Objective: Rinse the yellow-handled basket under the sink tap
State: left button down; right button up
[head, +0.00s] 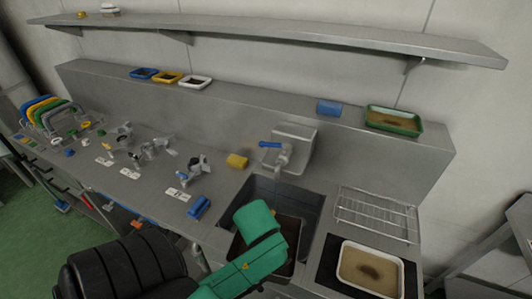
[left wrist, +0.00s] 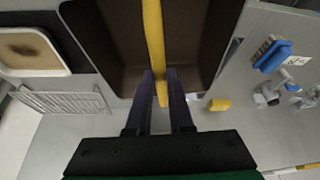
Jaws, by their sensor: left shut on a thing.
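The yellow handle (left wrist: 153,40) runs down the middle of the left wrist view. My left gripper (left wrist: 160,92) is shut on it. Behind the handle is a dark brown basket (left wrist: 190,45). In the head view, part of the brown basket (head: 291,229) shows within the outline of the grey sink (head: 310,204), mostly behind my green left arm. Whether the basket touches the sink bottom cannot be told. The left fingertips are hidden in the head view. The tap (head: 283,156) with a blue lever stands at the back of the sink, above the basket. My right gripper is not in view.
Right of the sink are a wire rack (head: 375,215) and a white tray (head: 345,262). On the left counter are a yellow sponge (head: 237,161), a blue brush (head: 199,207) and several metal parts. A green tray (head: 393,120) stands on the ledge behind.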

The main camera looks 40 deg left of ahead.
pick_arm(q)
jog(key=w+a+f, duration=0.2)
jog(key=w+a, duration=0.5)
jog(key=w, duration=0.4)
jog(key=shift+a+f, duration=0.3)
jog(key=shift+a, duration=0.05)
jog(key=shift+d, duration=0.1)
dwell(0.4)
jog(key=shift+w+d, duration=0.3)
jog(key=shift+d, duration=0.15)
jog(key=shift+s+a, duration=0.35)
jog(key=shift+a, duration=0.2)
jog(key=shift+w+d, duration=0.1)
jog(key=shift+d, duration=0.05)
jog(key=shift+w+d, duration=0.25)
jog(key=shift+d, duration=0.15)
